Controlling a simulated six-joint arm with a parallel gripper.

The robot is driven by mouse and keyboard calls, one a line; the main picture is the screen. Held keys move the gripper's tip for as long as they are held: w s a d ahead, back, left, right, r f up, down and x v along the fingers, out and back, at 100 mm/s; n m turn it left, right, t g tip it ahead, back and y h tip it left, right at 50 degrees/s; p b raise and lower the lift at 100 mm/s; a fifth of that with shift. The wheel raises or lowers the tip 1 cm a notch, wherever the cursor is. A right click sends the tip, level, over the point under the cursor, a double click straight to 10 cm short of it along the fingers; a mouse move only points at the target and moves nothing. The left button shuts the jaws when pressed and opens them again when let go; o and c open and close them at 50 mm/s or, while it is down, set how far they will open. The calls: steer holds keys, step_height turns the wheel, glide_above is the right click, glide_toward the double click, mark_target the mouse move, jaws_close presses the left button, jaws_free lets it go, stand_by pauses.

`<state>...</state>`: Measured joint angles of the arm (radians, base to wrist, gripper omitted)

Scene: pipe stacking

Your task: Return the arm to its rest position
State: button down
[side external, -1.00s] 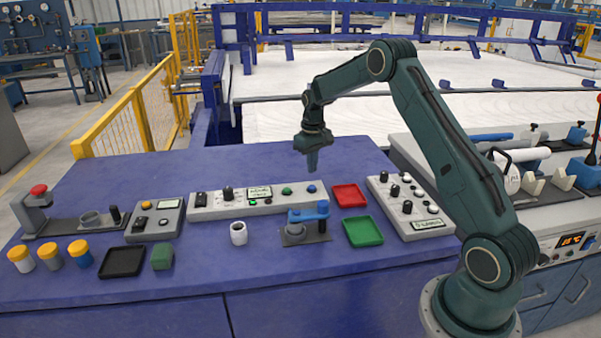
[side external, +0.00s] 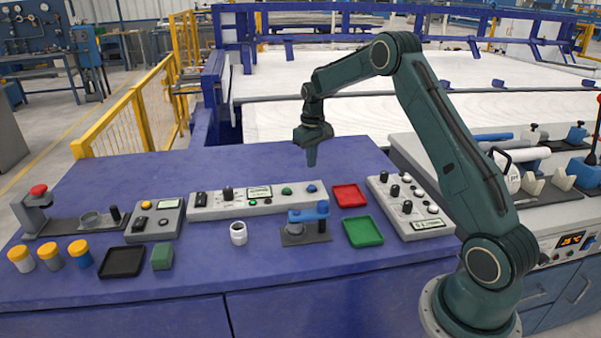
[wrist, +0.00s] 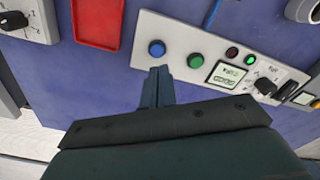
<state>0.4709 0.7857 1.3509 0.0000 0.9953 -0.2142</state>
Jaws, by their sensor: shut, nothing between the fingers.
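My gripper (side external: 311,157) hangs fingers down, shut and empty, in the air above the blue table (side external: 110,188). In the side view it appears just above the right end of the long control panel (side external: 250,200). In the wrist view the fingertips (wrist: 158,72) are together, and the panel's blue button (wrist: 157,48) shows just beyond them. My arm is raised and bent, reaching left from its base at the right. The fingers touch nothing that I can see.
A red tray (side external: 349,195) and a green tray (side external: 362,231) lie right of the panel. A white pipe piece (side external: 238,233) and a blue-topped fixture (side external: 308,222) stand in front. Yellow-capped jars (side external: 79,253), a black tray (side external: 121,261) and a green block (side external: 162,256) are at the left.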

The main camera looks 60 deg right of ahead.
steer(key=s+a+r+n+t, duration=0.1)
steer(key=s+a+r, duration=0.4)
steer(key=a+r, duration=0.35)
steer(key=s+a+r+t, duration=0.1)
steer(key=s+a+r, duration=0.55)
steer(key=r, duration=0.35)
steer(key=s+a+n+t, duration=0.1)
steer(key=s+a, duration=0.4)
steer(key=s, duration=0.5)
steer(key=s+a+n+t, duration=0.1)
steer(key=s+a, duration=0.4)
steer(key=s, duration=0.5)
steer(key=shift+s+a+r+t, duration=0.25)
steer(key=shift+s+t, duration=0.15)
steer(key=shift+t, duration=0.3)
steer(key=shift+w, duration=0.1)
